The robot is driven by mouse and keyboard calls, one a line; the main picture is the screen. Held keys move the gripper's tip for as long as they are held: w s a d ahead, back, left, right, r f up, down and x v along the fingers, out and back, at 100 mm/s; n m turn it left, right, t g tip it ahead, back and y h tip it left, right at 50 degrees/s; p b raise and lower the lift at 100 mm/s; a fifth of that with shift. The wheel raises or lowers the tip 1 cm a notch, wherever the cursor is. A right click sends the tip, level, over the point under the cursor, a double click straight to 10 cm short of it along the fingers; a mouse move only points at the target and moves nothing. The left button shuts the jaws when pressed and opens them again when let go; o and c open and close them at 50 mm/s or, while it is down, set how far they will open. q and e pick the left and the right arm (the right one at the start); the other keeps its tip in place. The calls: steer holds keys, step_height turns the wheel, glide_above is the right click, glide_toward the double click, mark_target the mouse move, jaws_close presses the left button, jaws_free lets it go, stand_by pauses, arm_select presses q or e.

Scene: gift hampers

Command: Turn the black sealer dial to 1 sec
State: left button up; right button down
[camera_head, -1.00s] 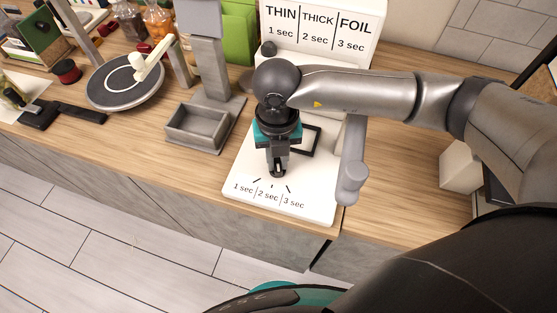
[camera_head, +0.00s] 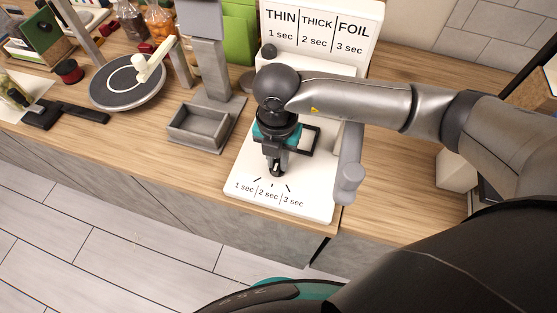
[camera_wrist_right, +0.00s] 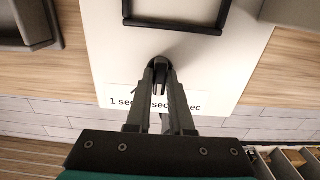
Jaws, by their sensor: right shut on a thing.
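The white sealer (camera_head: 312,205) stands on the wooden counter, with "1 sec", "2 sec" and "3 sec" printed along its front edge. My right gripper (camera_head: 276,173) points down over the front of the sealer. In the right wrist view its fingers (camera_wrist_right: 163,75) are shut on the black dial (camera_wrist_right: 163,62). The fingers and wrist hide most of the dial, so its exact setting cannot be told. The wrist view shows "1 sec" to the left of the fingers, and the middle label is partly covered. My left gripper is not in view.
A sign (camera_head: 318,30) behind the sealer reads THIN 1 sec, THICK 2 sec, FOIL 3 sec. A grey scale with a tray (camera_head: 200,128) stands left of the sealer. A round dark turntable (camera_head: 127,90) lies further left. The counter right of the sealer is mostly clear.

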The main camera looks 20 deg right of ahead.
steer(key=shift+r+m+p, duration=0.1)
steer(key=shift+m+p, duration=0.35)
steer(key=shift+m, duration=1.15)
steer(key=m+p, duration=0.2)
steer(key=m, duration=0.1)
steer(key=shift+m, duration=0.4)
